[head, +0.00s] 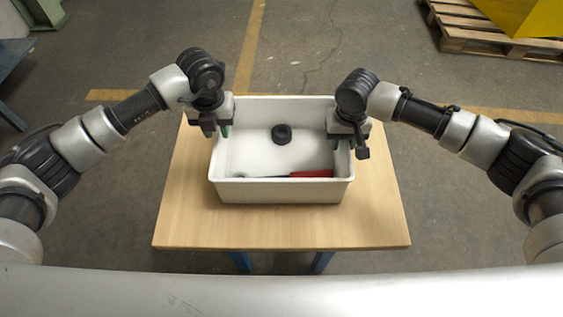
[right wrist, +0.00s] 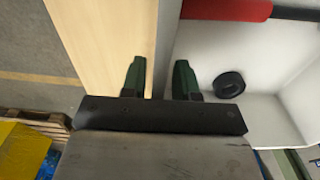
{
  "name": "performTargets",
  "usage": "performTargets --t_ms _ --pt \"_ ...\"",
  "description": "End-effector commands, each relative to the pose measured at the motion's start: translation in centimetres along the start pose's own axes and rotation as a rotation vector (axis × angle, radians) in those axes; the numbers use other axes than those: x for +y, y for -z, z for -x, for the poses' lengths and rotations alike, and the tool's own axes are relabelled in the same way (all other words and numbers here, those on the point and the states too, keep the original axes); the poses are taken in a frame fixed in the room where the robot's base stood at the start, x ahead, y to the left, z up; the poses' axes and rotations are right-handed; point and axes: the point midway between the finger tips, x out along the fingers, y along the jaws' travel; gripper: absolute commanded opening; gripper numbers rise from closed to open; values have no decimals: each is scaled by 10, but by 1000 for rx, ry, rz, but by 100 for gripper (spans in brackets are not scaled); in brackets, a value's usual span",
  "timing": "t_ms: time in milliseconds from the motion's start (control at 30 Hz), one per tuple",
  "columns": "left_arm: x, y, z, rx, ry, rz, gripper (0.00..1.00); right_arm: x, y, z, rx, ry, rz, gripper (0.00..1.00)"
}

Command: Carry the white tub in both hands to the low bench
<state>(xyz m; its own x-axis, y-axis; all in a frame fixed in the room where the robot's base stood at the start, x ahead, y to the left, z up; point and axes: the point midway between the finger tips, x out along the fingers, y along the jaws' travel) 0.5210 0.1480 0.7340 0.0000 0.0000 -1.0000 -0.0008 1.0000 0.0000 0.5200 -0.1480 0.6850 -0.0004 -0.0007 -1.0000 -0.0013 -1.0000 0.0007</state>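The white tub (head: 284,190) stands on a wooden-topped table (head: 280,230). A black ring (head: 281,134) and a red-handled tool (head: 312,173) lie in it. My left gripper (head: 216,130) is at the tub's left wall, with its fingers apart on either side of the rim. My right gripper (head: 346,146) is at the right wall. In the right wrist view, its green fingers (right wrist: 159,80) stand apart, one outside and one inside the tub wall, with a gap showing. I cannot tell which piece of furniture is the low bench.
A wooden pallet (head: 465,38) with a yellow object (head: 525,15) on it is at the back right. A dark table-like surface (head: 12,55) shows at the left edge. The grey floor (head: 310,50) with yellow lines is clear behind the table.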

Motion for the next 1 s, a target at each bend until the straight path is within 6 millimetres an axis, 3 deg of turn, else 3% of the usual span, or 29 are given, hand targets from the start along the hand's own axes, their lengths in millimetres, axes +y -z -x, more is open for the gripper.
performTargets --t_ms 233,533,1000 --pt "1 0 51 -3 -2 1 30 0 0 0 0 0 0 30" --pt "1 0 72 0 -2 1 30 0 0 7 1 1 0 30" --pt "1 0 72 1 -2 1 30 0 0 97 3 1 0 30"
